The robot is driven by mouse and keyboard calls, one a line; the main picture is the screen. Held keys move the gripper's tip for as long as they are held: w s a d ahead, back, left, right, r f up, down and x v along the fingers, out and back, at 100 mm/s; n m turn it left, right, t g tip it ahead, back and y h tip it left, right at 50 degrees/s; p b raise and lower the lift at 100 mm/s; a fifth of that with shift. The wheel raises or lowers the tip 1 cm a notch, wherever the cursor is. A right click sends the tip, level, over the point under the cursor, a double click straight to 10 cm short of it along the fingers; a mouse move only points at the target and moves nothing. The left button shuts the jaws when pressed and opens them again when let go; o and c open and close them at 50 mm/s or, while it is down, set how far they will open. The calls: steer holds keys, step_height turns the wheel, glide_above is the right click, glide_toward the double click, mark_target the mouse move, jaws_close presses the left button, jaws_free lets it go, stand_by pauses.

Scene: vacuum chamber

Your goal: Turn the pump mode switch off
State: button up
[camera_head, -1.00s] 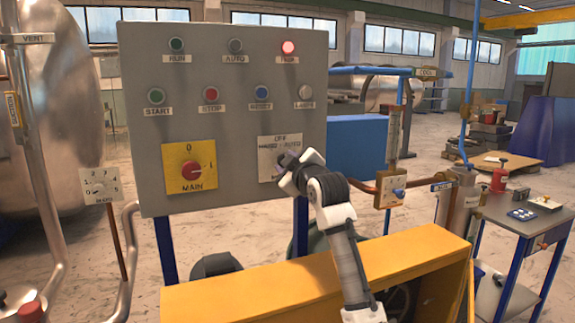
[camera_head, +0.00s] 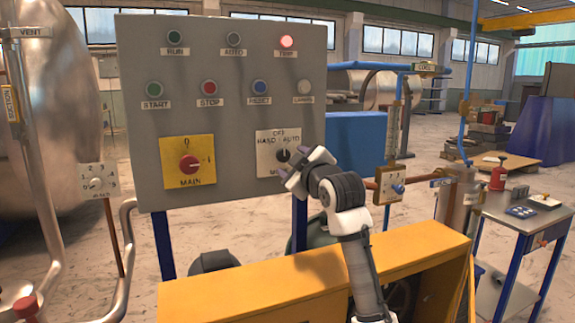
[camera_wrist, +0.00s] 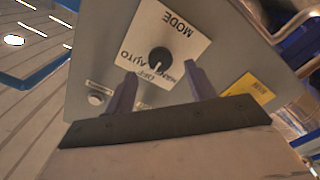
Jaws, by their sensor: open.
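The pump mode switch (camera_head: 283,155) is a black round knob on a white plate (camera_head: 265,150), low on the right of the grey panel. The plate reads OFF above HAND and AUTO, with MODE partly covered. The knob also shows in the wrist view (camera_wrist: 159,57), where the plate is upside down. A pale mark on the knob points down there, toward the OFF/HAND lettering; I cannot tell which exactly. My gripper (camera_head: 293,164) is open, just below and right of the knob. In the wrist view its two fingers (camera_wrist: 160,72) stand apart with the knob between them in the picture, ungripped.
The grey panel (camera_head: 235,110) also carries a red knob marked MAIN (camera_head: 190,163), several buttons and a lit red lamp (camera_head: 287,42). A yellow housing (camera_head: 320,270) lies below my arm. A pipe with a gauge box (camera_head: 389,186) stands close on the right.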

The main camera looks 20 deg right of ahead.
steer(key=s+b, duration=0.2)
steer(key=s, duration=0.7)
steer(key=shift+w+d, duration=0.1)
